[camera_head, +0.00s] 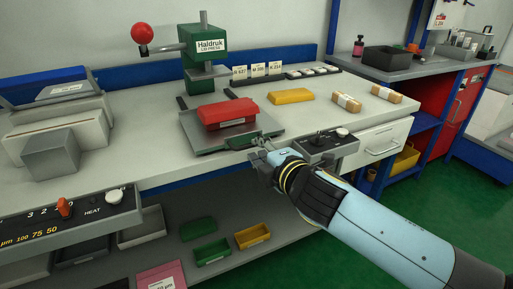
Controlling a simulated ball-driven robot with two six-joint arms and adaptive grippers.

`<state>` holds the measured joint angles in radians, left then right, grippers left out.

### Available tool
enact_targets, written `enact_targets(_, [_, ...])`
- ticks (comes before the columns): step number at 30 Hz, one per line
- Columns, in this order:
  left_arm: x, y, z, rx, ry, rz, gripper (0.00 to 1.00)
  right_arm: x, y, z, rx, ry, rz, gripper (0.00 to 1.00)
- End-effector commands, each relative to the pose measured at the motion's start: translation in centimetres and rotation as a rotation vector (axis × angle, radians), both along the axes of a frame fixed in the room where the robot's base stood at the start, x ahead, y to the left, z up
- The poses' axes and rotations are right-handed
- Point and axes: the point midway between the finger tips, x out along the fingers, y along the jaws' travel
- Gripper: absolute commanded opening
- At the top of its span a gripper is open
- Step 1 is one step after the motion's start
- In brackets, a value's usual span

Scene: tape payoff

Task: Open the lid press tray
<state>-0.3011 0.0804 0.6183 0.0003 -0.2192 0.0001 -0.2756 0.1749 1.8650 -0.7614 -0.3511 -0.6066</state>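The green lid press (206,48) stands at the back of the bench, with a red ball (142,33) on its lever. Its grey tray (192,128) lies in front of the press on dark rails and reaches the bench's front edge. A red lidded box (228,113) sits on the tray. A handle (240,142) shows at the tray's front. My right gripper (262,146) is at the right end of this handle, with its fingers close to or touching it. Its finger gap is too small to make out. My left gripper is not in view.
A control box with a knob (325,143) sits just right of my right gripper. A yellow lid (291,96) and wrapped packs (346,103) lie farther right. A heater panel (70,218) is at front left. Small bins (212,251) lie on the lower shelf.

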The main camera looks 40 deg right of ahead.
Motion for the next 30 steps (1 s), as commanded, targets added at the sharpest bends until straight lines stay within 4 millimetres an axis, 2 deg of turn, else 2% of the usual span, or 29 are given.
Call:
enact_targets(6, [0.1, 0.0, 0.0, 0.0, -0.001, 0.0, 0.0, -4.9, 1.2, 1.0, 0.001, 0.003, 0.0, 0.19])
enact_targets(12, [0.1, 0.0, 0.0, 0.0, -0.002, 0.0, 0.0, -8.2, 2.0, 1.7, 0.002, 0.003, -0.001, 0.19])
enact_targets(18, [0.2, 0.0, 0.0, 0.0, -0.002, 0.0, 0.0, -9.4, 2.2, 2.1, 0.002, 0.0, 0.0, 0.19])
enact_targets(30, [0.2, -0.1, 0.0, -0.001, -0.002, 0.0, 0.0, -9.4, 2.2, 2.1, 0.001, 0.0, 0.0, 0.19])
